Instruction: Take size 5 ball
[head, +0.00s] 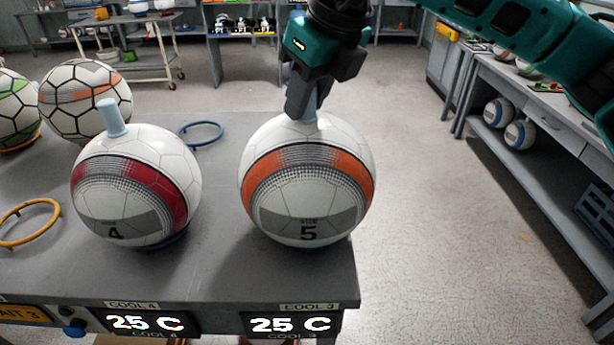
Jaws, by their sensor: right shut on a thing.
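The size 5 ball (307,185) is white with an orange band and the label "SIZE 5". It is at the right front part of the grey table (215,275), above the "COOL 3" sign. My right gripper (304,108) is above it, pointing down, shut on the pale blue peg on the ball's top. The gripper hides part of the peg. I cannot tell whether the ball rests on a ring or is slightly lifted. My left gripper is not in view.
The size 4 ball (135,190), with a red band and a blue peg (112,117), sits close on the left. An empty blue ring (201,133) and a yellow ring (28,222) lie on the table. A workbench (545,110) stands at right, with open floor between.

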